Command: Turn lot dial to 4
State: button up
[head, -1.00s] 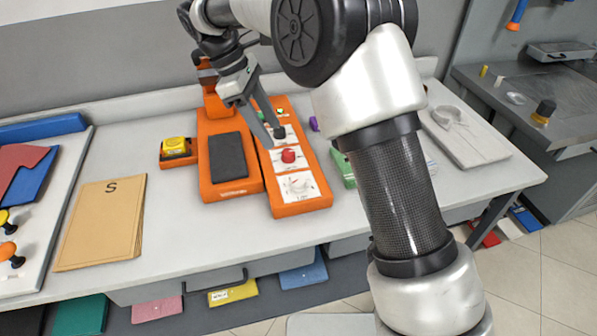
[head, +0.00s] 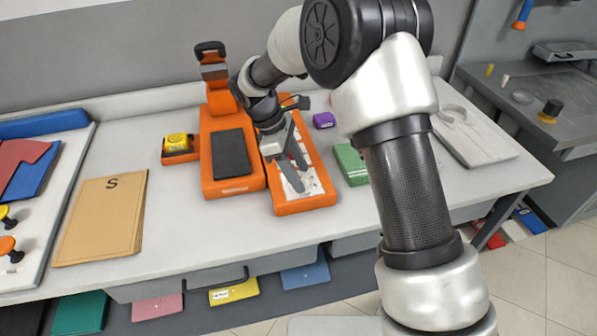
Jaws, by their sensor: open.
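An orange control panel (head: 308,202) lies on the table, with white label plates on its top. My gripper (head: 300,178) is over the front half of this panel, pointing down, its two fingers apart. The gripper and wrist cover the knobs: neither the red knob nor the black one can be seen now. I cannot tell which control is the lot dial, nor its setting. I cannot tell whether the fingertips touch anything. An orange machine with a black pad (head: 231,153) stands directly left of the panel.
A yellow-topped orange box (head: 178,144) and a tan folder marked S (head: 103,217) lie to the left. A green box (head: 351,162) and a purple block (head: 323,120) are close right of the panel. A grey tray (head: 470,140) lies farther right. The table front is clear.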

jog(key=c, duration=1)
